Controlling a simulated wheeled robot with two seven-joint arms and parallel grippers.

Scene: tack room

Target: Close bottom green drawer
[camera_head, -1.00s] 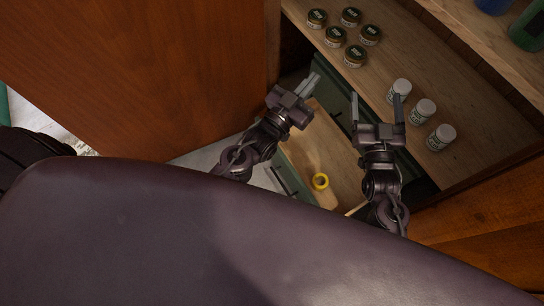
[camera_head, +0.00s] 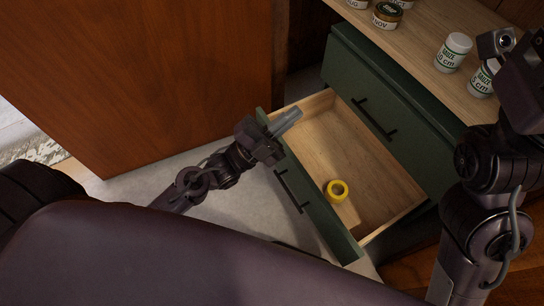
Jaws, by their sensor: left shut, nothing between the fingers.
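The bottom green drawer (camera_head: 330,219) stands pulled open, its green front with a dark bar handle (camera_head: 288,191) facing lower left. Its light wooden inside holds a yellow ring-shaped roll (camera_head: 337,191). My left gripper (camera_head: 289,121) is shut and empty, at the far left corner of the drawer front, its fingers over or beside the top edge; whether they touch is unclear. My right gripper (camera_head: 508,48) is at the upper right, by the shelf jars; its fingers do not show clearly.
A shut green drawer (camera_head: 372,110) with a dark handle is above the open one. Jars (camera_head: 453,52) and tins (camera_head: 387,15) stand on the wooden surface above. A brown wooden panel (camera_head: 150,80) fills the left. Pale floor (camera_head: 235,208) is clear before the drawer.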

